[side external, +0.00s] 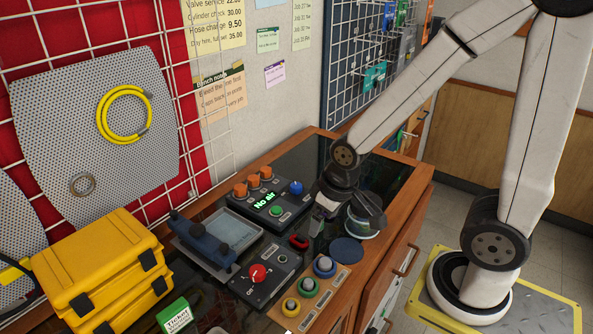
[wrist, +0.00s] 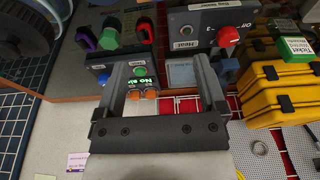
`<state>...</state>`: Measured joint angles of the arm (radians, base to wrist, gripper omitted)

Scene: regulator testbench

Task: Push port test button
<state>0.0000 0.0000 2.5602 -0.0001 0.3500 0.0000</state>
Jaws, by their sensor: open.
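A dark test box (side external: 268,200) with a lit green "No air" display (side external: 265,199) stands on the bench; it also shows between my fingers in the wrist view (wrist: 125,68). It carries a small green button (side external: 277,211), a blue knob (side external: 296,187) and several orange knobs (side external: 253,180). I cannot read which button is labelled port test. My gripper (side external: 322,212) is open and empty, right of the test box and apart from it; its fingers (wrist: 160,62) spread wide.
A wooden board with three ringed buttons (side external: 309,285) lies at the bench front. A blue device (side external: 203,240) rests on a tray left of the test box. Yellow cases (side external: 95,265) stand at left. A round dark-blue pad (side external: 346,250) lies near the right edge.

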